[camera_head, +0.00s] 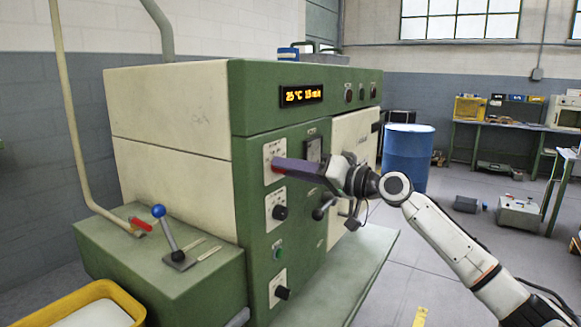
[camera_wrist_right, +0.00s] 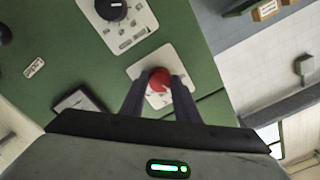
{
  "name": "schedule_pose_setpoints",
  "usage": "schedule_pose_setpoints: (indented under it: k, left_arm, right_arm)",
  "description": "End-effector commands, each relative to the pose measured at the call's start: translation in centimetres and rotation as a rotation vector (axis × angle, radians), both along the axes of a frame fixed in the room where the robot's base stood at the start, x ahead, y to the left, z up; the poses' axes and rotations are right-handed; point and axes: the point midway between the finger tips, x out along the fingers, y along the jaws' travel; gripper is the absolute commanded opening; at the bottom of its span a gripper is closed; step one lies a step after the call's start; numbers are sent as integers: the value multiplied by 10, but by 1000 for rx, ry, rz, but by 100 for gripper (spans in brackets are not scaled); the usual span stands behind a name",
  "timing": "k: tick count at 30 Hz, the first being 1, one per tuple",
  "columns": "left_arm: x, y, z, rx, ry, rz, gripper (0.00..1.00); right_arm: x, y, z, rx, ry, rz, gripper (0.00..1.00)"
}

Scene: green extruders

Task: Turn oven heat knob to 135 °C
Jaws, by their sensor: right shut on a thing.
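The green and cream oven (camera_head: 180,120) stands in the middle of the head view. Its lit display (camera_head: 301,95) seems to read 25 °C and 15 min. My right gripper (camera_head: 277,166) reaches in from the right to the upper knob plate (camera_head: 268,151) on the green front. In the right wrist view, the two dark fingers of my right gripper (camera_wrist_right: 158,84) are shut on a red knob (camera_wrist_right: 158,92) on its pale plate (camera_wrist_right: 148,68). The fingers hide most of this knob in the head view. My left gripper is not in view.
A black knob (camera_head: 280,212) sits below, with another black knob (camera_head: 282,292) lower down. A blue-balled lever (camera_head: 159,212) stands on the green side box. A yellow bin (camera_head: 85,308) is at the lower left. A blue barrel (camera_head: 407,157) stands behind my right arm.

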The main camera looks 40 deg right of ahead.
Motion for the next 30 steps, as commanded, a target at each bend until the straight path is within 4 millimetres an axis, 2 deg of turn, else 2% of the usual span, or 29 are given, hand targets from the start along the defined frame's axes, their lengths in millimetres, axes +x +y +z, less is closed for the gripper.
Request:
schedule_pose_setpoints:
  k: [11,12,15,25,30]
  left_arm:
    - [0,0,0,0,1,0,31]
    - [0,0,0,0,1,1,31]
    - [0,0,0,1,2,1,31]
    - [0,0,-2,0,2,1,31]
    - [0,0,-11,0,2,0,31]
  right_arm:
    - [0,-1,1,6,0,-3,6]
    - [0,-1,1,6,0,-3,30]
    - [0,-1,1,5,0,-3,47]
    - [-2,-1,0,5,0,-1,47]
    - [-18,-9,-4,3,2,-2,47]
